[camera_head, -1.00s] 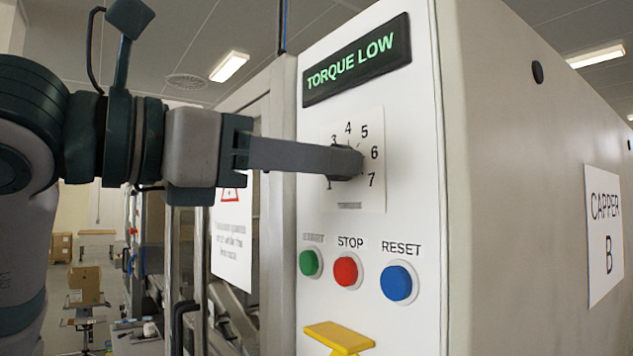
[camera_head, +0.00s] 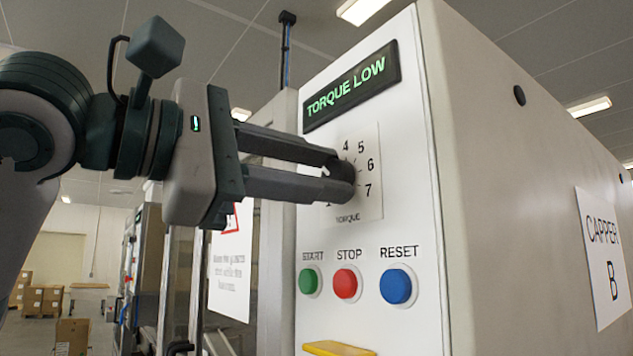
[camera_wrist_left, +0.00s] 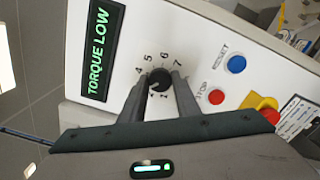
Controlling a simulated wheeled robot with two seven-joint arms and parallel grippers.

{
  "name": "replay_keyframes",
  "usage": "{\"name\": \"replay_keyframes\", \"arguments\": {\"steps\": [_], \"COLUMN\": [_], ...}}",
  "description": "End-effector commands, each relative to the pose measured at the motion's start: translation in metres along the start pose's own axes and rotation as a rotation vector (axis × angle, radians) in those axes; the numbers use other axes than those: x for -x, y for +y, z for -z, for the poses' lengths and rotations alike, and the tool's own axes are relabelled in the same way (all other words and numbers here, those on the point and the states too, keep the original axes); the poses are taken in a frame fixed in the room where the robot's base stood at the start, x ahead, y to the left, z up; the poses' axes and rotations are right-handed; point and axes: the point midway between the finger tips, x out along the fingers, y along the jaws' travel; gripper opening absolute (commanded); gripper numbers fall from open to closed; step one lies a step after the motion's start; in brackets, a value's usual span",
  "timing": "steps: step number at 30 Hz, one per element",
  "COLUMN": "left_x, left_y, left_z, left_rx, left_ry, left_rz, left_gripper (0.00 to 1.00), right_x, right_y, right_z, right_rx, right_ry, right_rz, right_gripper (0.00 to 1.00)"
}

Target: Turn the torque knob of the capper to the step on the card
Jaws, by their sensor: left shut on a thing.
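The capper's torque knob (camera_head: 350,173) is a dark round knob on a white dial plate (camera_head: 369,206) with printed numbers; 4, 5, 6 and 7 are readable in the head view. My left gripper (camera_head: 342,174) is shut on the knob, one finger above and one below it. In the left wrist view the knob (camera_wrist_left: 159,79) sits between the fingertips (camera_wrist_left: 158,86). The fingers hide the lower numbers in the head view. I cannot surely tell which number the knob points to. The display (camera_head: 351,86) reads TORQUE LOW in green. My right gripper is not in view.
Below the dial are a green START button (camera_head: 309,281), a red STOP button (camera_head: 346,285) and a blue RESET button (camera_head: 397,287). A yellow part (camera_head: 338,348) juts out lower down. A sign (camera_head: 604,250) on the side panel reads CAPPER B. No step card is readable.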

Motion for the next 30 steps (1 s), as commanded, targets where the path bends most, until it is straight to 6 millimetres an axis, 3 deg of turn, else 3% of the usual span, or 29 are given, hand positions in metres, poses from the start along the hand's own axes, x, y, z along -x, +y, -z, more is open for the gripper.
{"name": "replay_keyframes", "arguments": {"steps": [18,30], "left_x": [-0.0002,-0.0003], "left_y": [-0.0013,-0.0018], "left_z": [0.0005,0.0010], "left_rx": [-0.575,-0.791], "left_ry": [0.001,0.001], "left_rz": [0.001,0.002], "left_gripper": [0.07,0.07], "right_x": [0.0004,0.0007], "right_y": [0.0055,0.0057], "right_z": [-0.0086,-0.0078], "right_rx": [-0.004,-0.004], "right_ry": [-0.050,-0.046], "right_rz": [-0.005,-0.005], "right_gripper": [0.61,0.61]}}
